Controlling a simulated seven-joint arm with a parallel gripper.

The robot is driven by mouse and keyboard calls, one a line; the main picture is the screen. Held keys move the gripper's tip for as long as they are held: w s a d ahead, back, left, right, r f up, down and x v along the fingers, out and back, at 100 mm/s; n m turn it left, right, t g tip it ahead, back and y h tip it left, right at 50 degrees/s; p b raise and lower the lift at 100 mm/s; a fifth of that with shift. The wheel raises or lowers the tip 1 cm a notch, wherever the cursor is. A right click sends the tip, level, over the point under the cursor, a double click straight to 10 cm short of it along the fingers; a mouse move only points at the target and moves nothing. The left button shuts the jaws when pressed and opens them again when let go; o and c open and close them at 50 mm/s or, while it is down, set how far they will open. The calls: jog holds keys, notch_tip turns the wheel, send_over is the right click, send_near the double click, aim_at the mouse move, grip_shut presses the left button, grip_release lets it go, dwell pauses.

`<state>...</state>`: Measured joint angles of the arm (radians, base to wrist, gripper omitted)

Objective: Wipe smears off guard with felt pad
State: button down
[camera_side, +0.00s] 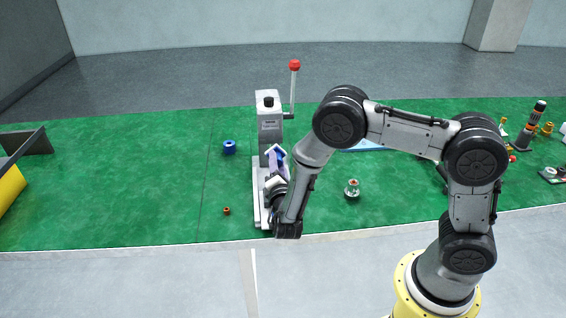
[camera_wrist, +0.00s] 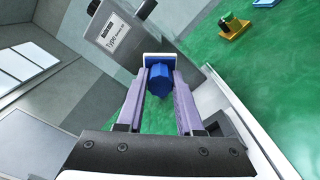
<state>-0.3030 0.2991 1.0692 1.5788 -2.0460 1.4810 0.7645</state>
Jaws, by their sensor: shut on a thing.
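My gripper (camera_side: 276,166) is in front of the grey lever press, with its purple fingers pointing toward the press column. In the wrist view the fingers (camera_wrist: 158,82) are closed on a blue faceted piece with a white and blue plate at its far end, which looks like the felt pad (camera_wrist: 159,79). In the side view the pad's white and blue end (camera_side: 275,151) shows at the fingertips, close to the column; contact cannot be told. I cannot clearly make out the guard or any smears.
The press (camera_side: 270,125) has an upright lever with a red knob (camera_side: 294,65). A blue ring (camera_side: 229,147) and a small orange part (camera_side: 227,211) lie to its left. A metal part (camera_side: 352,189) stands to its right. The green mat (camera_side: 120,170) is mostly clear on the left.

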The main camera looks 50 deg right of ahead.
jog(key=shift+w+a, duration=0.4)
jog(key=shift+w, duration=0.05)
jog(key=shift+w+a, duration=1)
jog(key=shift+a, duration=0.1)
jog(key=v, duration=0.7)
jog(key=shift+r, duration=0.15)
